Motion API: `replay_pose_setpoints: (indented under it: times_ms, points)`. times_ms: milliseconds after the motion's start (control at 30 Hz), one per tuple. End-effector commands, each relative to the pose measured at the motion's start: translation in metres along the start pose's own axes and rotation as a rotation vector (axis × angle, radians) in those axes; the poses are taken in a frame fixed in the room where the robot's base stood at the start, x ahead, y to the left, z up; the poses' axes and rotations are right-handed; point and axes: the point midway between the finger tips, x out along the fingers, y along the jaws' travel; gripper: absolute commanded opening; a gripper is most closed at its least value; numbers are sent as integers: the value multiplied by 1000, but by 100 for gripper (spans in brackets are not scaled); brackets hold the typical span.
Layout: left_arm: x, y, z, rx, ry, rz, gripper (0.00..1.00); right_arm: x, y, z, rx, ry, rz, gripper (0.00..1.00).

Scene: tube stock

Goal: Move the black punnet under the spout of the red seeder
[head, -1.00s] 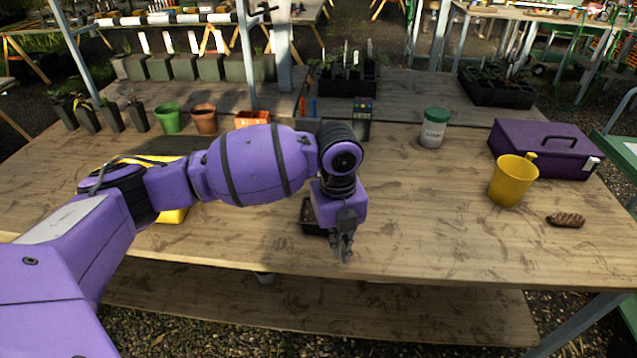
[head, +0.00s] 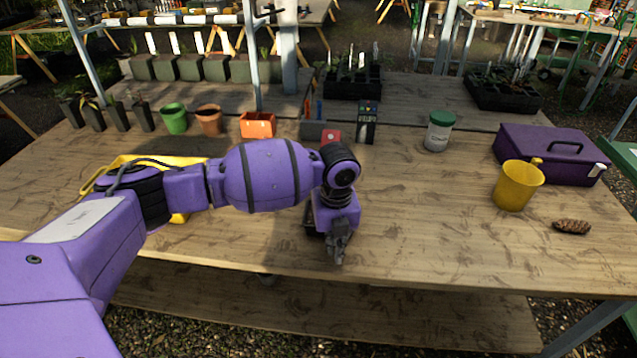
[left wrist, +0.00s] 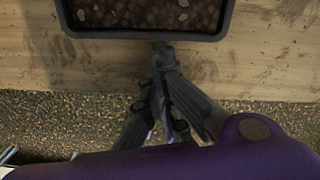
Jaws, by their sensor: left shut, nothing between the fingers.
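The black punnet (head: 311,224) is on the near part of the bench, mostly hidden behind my left gripper in the head view. In the left wrist view the punnet (left wrist: 226,28) shows its near rim and brown, lumpy contents at the top. My left gripper (head: 337,258) is shut and empty, pointing down at the punnet's near side. In the left wrist view its fingertips (left wrist: 162,48) are close to the near rim; I cannot tell if they touch. A red part (head: 331,135), perhaps of the red seeder, shows above my wrist; my arm hides what is below it. My right gripper is not in view.
A yellow tray (head: 180,161) is partly behind my left arm. Green (head: 174,119), brown (head: 209,120) and orange (head: 257,125) containers stand behind. A green-lidded jar (head: 438,132), yellow can (head: 517,187), purple box (head: 548,155) and pine cone (head: 572,227) are right. The right-front bench is clear.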

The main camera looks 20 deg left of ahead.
Motion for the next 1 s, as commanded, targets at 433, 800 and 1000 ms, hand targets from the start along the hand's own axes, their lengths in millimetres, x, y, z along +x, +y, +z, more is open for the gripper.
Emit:
replay_pose_setpoints:
  times_ms: [433,800,1000]
  points:
    - [-1,-1,10,2,-1,-2,0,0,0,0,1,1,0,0]
    - [5,-2,73,-4,1,0,0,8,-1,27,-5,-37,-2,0]
    - [4,-2,112,-1,2,0,0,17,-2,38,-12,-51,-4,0]
